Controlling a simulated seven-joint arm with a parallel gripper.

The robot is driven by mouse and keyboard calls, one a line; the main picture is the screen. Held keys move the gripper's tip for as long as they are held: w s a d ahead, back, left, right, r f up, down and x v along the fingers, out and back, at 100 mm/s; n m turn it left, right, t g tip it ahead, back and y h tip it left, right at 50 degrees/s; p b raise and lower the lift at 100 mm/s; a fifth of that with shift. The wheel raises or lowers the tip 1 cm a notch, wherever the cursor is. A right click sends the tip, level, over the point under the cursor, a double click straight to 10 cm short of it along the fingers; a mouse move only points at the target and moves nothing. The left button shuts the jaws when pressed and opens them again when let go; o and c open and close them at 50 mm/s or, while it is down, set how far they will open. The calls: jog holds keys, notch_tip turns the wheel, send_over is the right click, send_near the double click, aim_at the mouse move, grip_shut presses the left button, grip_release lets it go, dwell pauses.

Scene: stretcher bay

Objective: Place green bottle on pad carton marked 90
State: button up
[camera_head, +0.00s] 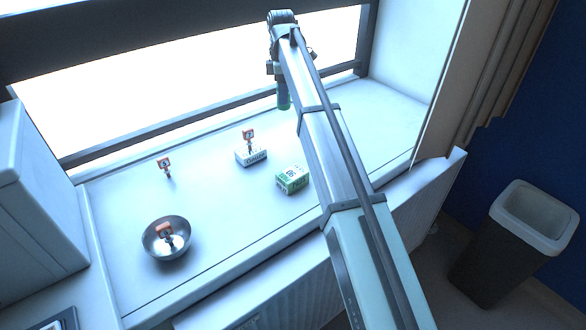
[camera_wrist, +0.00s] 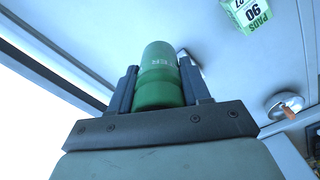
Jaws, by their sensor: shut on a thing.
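The green bottle (camera_wrist: 160,75) is between the two dark fingers of my gripper (camera_wrist: 158,88) in the wrist view, and the gripper is shut on it. In the head view the bottle (camera_head: 284,102) shows below my gripper (camera_head: 280,82), near the window at the back of the sill. I cannot tell whether its base touches the sill. The green and white pad carton (camera_head: 292,181) stands on the sill, nearer the front and apart from the bottle. Its mark 90 and the word PADS read in the wrist view (camera_wrist: 252,14). Its top looks clear.
A white carton (camera_head: 251,158) with a small red-tagged item (camera_head: 249,138) on it stands left of the pad carton. Another red-tagged item (camera_head: 165,167) stands farther left. The sill right of my arm is clear.

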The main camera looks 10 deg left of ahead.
jog(key=s+d+n, duration=0.2)
jog(key=s+d, duration=0.1)
jog(key=s, duration=0.9)
jog(key=n, duration=0.6)
send_over(292, 173)
jog(key=shift+f, duration=5.55)
jog(key=o, duration=1.2)
jog(key=shift+f, duration=0.1)
notch_tip(292, 173, up, 12)
jog(key=shift+r, duration=0.15)
